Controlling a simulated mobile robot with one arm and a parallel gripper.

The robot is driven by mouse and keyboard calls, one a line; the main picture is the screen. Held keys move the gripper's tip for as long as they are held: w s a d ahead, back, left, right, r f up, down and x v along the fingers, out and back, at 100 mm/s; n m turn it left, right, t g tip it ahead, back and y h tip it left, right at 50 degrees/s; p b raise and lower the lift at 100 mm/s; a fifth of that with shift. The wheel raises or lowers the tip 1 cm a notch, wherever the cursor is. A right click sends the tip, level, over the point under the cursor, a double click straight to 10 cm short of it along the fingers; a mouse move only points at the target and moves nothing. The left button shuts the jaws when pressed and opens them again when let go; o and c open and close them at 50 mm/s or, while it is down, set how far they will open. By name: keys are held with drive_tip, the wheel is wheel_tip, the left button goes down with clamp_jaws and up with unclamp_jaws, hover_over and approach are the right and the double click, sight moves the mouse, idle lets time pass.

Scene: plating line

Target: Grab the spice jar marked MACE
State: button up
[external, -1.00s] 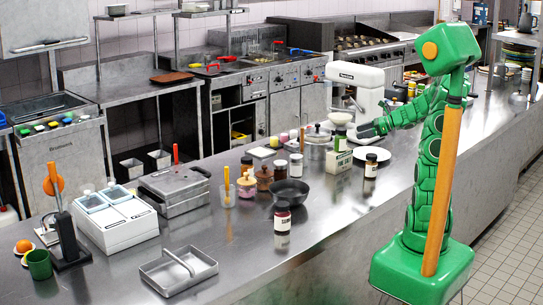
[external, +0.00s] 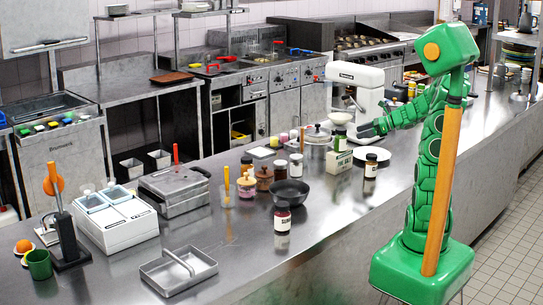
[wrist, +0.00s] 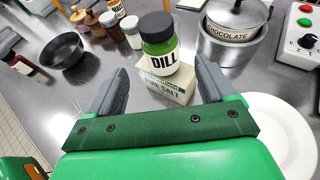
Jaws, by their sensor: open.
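My gripper (wrist: 161,66) is open and empty, its two dark fingers spread around the line to a green jar marked DILL (wrist: 160,52). That jar stands upright on a fine salt box (wrist: 163,86), just beyond the fingertips. In the external view my gripper (external: 367,130) is beside the same jar (external: 340,138). I cannot read MACE on any jar. A jar at the top of the wrist view (wrist: 116,7) has a label partly cut off. A dark-lidded jar (external: 283,217) stands at the front; another (external: 371,166) stands near the plate, its label unreadable.
A black pan (wrist: 64,50) and several small jars stand left of the salt box. A steel pot marked CHOCOLATE (wrist: 236,40) stands close on the right, with a white plate (wrist: 290,125) nearby. A stand mixer (external: 356,85) is behind.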

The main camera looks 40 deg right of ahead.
wheel_tip(320, 180, up, 11)
drive_tip(key=w+a+r+n+g+y, duration=0.1)
drive_tip(key=w+a+n, duration=0.3)
drive_tip(key=w+n, duration=0.25)
drive_tip(key=w+a+n+g+y, duration=0.1)
drive_tip(key=w+a+n, duration=0.2)
drive_tip(key=w+n, duration=0.3)
drive_tip(key=n+g+y, duration=0.3)
drive_tip(key=n+g, duration=0.3)
drive_tip(key=n, duration=2.6)
hover_over(243, 163)
drive_tip(key=d, duration=0.5)
drive_tip(key=f, duration=0.1)
wheel_tip(243, 163, down, 20)
drive_tip(key=shift+s+r, duration=0.15)
drive_tip(key=shift+r, duration=0.1)
drive_tip(key=shift+x, duration=2.45)
